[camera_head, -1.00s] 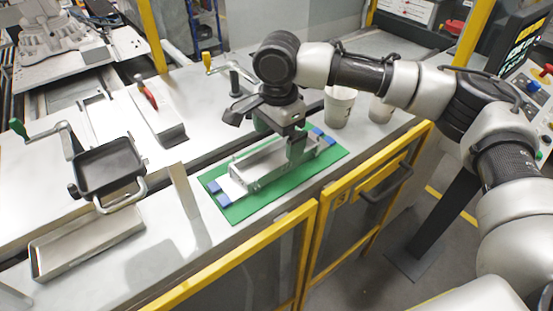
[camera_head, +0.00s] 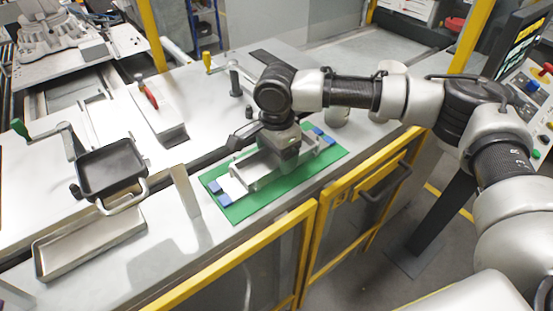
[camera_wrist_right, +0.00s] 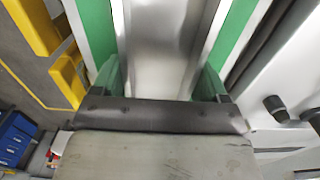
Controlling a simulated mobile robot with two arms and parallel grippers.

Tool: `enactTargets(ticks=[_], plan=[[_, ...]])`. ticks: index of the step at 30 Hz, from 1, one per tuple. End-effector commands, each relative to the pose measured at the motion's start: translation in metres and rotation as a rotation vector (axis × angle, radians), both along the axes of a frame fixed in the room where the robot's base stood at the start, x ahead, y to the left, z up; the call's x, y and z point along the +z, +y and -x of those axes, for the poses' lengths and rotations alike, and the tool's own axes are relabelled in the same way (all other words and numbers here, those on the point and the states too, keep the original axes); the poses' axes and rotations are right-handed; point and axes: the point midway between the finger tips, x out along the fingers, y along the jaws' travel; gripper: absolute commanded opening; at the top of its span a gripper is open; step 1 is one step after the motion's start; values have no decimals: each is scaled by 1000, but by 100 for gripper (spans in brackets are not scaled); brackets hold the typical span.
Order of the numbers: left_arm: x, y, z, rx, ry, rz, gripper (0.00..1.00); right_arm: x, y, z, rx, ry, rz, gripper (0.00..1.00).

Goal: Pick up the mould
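The mould (camera_head: 243,180) is a long silver metal trough lying on a green mat (camera_head: 240,210) with blue corner blocks. My right gripper (camera_head: 284,172) points down over the mould's middle and hides part of it. In the right wrist view the mould (camera_wrist_right: 165,40) runs up the picture between the two fingers of my right gripper (camera_wrist_right: 158,85). The fingers are spread wide, one beside each long side. I cannot tell whether they touch it. My left gripper is not in view.
A dark square pan (camera_head: 110,168) with a crank handle and a metal tray (camera_head: 90,240) stand at left. A yellow-framed fence (camera_head: 317,215) runs along the table front.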

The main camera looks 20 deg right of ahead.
Motion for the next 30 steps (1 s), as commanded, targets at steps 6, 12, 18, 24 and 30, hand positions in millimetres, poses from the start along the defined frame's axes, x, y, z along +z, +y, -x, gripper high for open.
enactTargets(ticks=[6, 12, 18, 24, 30], plan=[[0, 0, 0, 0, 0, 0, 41, 1, 0, 0, 0, -1, 0, 25], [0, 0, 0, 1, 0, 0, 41, 2, 0, -1, 0, -3, -2, 25], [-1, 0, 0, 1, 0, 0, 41, 8, 0, -1, 0, -5, -2, 25], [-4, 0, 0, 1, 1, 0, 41, 25, 1, -1, 0, -5, -4, 25], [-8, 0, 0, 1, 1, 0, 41, 44, 0, 3, 1, -4, -3, 25]])
